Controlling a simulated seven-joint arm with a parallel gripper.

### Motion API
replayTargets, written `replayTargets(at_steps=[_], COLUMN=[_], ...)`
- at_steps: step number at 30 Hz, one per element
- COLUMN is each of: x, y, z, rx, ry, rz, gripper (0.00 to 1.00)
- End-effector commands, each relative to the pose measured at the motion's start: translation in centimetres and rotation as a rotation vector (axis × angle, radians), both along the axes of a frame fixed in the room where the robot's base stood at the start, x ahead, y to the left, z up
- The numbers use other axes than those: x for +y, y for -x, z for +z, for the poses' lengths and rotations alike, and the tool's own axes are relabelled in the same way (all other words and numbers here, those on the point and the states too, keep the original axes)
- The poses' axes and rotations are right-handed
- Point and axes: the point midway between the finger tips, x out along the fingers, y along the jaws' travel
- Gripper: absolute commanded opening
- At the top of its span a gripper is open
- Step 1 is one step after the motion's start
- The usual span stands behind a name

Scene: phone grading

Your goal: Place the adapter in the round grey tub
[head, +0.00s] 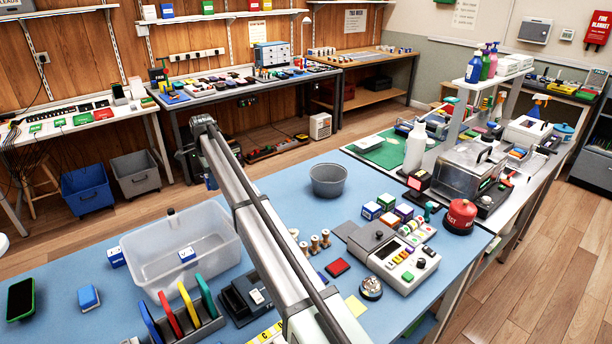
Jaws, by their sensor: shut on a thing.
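The round grey tub (328,181) stands upright on the blue table, right of my arm, near the table's far edge; it looks empty. My gripper (208,172) is at the far end of my long arm, up and left of the tub and well apart from it. It is small, dark and partly hidden by the arm. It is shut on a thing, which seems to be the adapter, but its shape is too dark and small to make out.
My arm crosses the table diagonally. A clear bin (150,283) and a rack of coloured slabs (200,328) stand left of it. Small boxes (371,211), a grey device (400,268) and wooden pegs (314,245) stand on the right. Blue table is bare around the tub.

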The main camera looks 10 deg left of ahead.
Motion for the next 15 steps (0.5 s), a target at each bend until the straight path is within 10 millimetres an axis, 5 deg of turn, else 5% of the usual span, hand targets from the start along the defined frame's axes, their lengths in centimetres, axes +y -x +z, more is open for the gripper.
replayTargets(at_steps=[15], x=[-18.4], y=[-10.8], z=[0.2], rx=[-0.002], ry=[-0.002], rz=[-0.211], gripper=[0.13])
